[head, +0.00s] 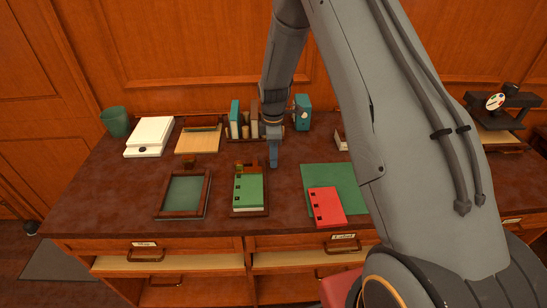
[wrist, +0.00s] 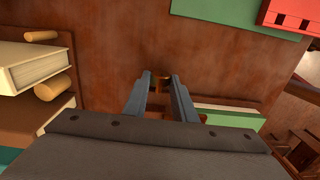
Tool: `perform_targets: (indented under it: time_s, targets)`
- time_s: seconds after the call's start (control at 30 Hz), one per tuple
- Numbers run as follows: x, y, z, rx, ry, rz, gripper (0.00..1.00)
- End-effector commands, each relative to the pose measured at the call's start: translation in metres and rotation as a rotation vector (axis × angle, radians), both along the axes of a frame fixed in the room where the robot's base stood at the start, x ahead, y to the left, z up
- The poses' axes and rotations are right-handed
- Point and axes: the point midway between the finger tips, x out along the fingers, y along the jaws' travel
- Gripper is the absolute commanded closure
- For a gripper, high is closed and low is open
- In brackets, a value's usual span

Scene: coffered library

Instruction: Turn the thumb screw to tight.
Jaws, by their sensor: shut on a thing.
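My gripper (head: 273,163) points down at the back right corner of a brown wooden frame (head: 265,211) that holds a green book (head: 248,192). In the wrist view my gripper (wrist: 161,80) has its two grey fingers shut on a small brass-coloured piece, the thumb screw (wrist: 162,78), little of which shows between the tips. The green book's edge (wrist: 228,116) lies just right of the fingers there. In the head view the fingers hide the screw. I cannot tell how tight it is.
A red book (head: 326,207) lies on a green mat (head: 313,175) to the right. A dark framed panel (head: 184,190) lies to the left. Upright books (head: 235,118) stand behind my gripper, and their cream book (wrist: 30,65) is close in the wrist view. A cup (head: 115,121) stands back left.

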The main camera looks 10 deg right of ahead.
Motion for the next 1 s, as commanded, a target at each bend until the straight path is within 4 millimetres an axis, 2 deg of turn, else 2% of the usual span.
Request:
perform_targets:
  time_s: [0.4, 0.97, 1.0]
  targets:
    - [0.0056, -0.0011, -0.0023, 0.035, 0.177, -0.001, 0.98]
    - [0.0050, -0.0017, -0.0005, 0.040, 0.206, -0.001, 0.98]
    - [0.0050, -0.0017, -0.0005, 0.040, 0.206, -0.001, 0.71]
